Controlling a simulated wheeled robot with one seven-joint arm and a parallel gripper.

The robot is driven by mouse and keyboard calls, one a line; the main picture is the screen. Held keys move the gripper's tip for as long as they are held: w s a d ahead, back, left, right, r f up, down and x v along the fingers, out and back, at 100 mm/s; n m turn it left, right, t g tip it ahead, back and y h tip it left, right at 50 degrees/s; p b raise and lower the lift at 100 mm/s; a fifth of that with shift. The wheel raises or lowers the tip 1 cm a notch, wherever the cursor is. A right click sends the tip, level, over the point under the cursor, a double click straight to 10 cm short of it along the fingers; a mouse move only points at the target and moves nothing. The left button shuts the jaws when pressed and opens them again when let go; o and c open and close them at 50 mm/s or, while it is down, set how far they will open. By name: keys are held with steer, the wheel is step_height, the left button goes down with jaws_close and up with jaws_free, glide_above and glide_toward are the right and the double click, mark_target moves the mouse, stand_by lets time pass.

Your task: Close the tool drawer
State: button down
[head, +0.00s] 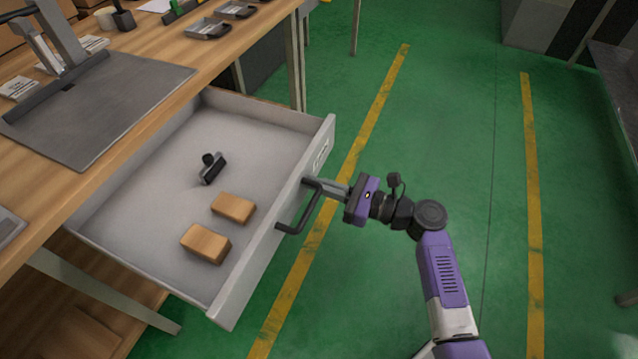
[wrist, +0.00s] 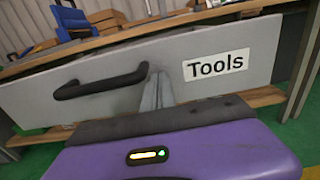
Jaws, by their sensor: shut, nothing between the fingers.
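The tool drawer (head: 270,265) is pulled well out from under the wooden workbench in the head view. Inside it lie two wooden blocks (head: 234,208) and a small black tool (head: 211,168). The black handle (head: 298,213) sits on its front panel, and a "Tools" label (wrist: 215,63) shows in the wrist view. My gripper (head: 325,188) is shut and empty, with its fingers pointing at the drawer front by the handle's far end. In the wrist view the fingertips (wrist: 155,85) are between handle and label, close to the panel; I cannot tell whether they touch it.
The workbench (head: 225,50) carries a grey plate (head: 100,105) and small metal trays (head: 208,28). A bench leg (head: 296,65) stands beyond the drawer. The green floor (head: 450,130) with yellow lines is clear to the right.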

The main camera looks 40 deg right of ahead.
steer(key=b, duration=0.1)
glide_toward(192, 148)
steer(key=s+d+r, duration=0.1)
steer(key=s, duration=0.1)
steer(key=s+d+r, duration=0.1)
steer(key=s+d, duration=0.1)
steer(key=s, duration=0.1)
steer(key=s+d+r, duration=0.1)
steer(key=s, duration=0.2)
steer(key=shift+d, duration=0.15)
steer(key=b+x, duration=0.9)
steer(key=x, duration=0.9)
steer(key=shift+w, duration=0.2)
steer(key=shift+w+a, duration=0.2)
steer(key=shift+w, duration=0.1)
steer(key=shift+w+a+r, duration=0.15)
steer(key=shift+r, duration=0.1)
